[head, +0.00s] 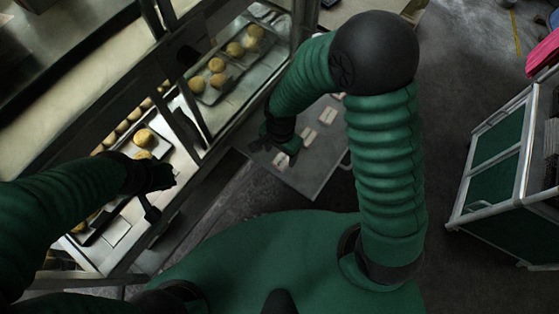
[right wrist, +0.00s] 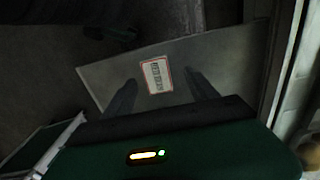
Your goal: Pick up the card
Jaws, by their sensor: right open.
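A white card with a red border and dark print (right wrist: 156,76) lies flat on a grey board (right wrist: 220,60) in the right wrist view. My right gripper (right wrist: 160,82) is open, with one finger on each side of the card in the picture and nothing held. In the head view, several small pale cards (head: 328,115) lie on the grey board (head: 312,183), and my right gripper (head: 279,148) is over its left part. My left gripper (head: 162,190) is at the left by the glass case; its jaws are too dark to judge.
A metal-framed glass case (head: 205,130) at the left holds trays of round buns (head: 217,65). A green cart with a pale frame (head: 497,165) stands at the right. Dark floor (head: 450,80) lies clear between the board and the cart.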

